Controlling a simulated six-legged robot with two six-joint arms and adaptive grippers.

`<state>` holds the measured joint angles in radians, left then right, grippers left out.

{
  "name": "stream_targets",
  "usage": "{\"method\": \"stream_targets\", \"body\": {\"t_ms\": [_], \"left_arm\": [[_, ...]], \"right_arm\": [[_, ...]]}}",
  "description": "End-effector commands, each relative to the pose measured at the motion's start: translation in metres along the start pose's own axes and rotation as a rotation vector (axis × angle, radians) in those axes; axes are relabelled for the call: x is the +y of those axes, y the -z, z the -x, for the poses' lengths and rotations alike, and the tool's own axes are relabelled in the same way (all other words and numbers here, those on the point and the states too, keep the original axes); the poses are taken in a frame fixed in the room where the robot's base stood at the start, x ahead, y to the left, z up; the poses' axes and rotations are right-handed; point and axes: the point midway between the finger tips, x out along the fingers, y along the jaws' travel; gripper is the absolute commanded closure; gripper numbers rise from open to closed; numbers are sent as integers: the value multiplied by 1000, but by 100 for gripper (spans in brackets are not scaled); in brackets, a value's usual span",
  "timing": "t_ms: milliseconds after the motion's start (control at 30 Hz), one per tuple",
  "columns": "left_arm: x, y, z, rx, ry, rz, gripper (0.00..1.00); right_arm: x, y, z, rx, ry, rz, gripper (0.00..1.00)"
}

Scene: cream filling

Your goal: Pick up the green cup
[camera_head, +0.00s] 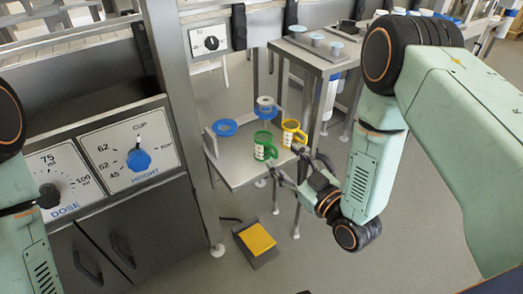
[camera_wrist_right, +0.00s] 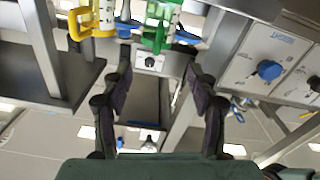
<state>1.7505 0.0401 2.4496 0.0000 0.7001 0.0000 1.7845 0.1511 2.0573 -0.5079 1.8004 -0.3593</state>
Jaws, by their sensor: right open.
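The green cup (camera_head: 261,152) stands upright near the front of a small metal table (camera_head: 238,177), with a handle on top of its side. A yellow cup (camera_head: 291,139) stands behind it to the right. My right gripper (camera_head: 285,163) is open and empty, just right of the green cup, its fingers pointing toward it. In the right wrist view the picture is upside down; the green cup (camera_wrist_right: 158,38) shows at the top, beyond the open fingertips, and the yellow cup (camera_wrist_right: 100,20) is to its left. My left arm shows at the left edge; its gripper does not show clearly.
A metal post (camera_head: 185,110) and a control panel with dials (camera_head: 125,155) rise at the left. A yellow foot pedal (camera_head: 257,239) lies on the floor.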

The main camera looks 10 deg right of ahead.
Motion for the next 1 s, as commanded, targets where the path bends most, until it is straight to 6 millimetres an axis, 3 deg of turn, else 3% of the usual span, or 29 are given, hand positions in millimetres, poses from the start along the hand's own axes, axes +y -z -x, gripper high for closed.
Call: {"method": "stream_targets", "body": {"t_ms": [500,800,1000], "left_arm": [[0,-1,-29,-1,0,0,63],[0,-1,-28,-1,0,0,63],[0,0,-28,-1,0,0,63]], "right_arm": [[2,-9,-61,0,4,-1,41],[1,-8,-64,-3,3,-2,42],[1,-8,-63,-3,3,-2,59]]}}
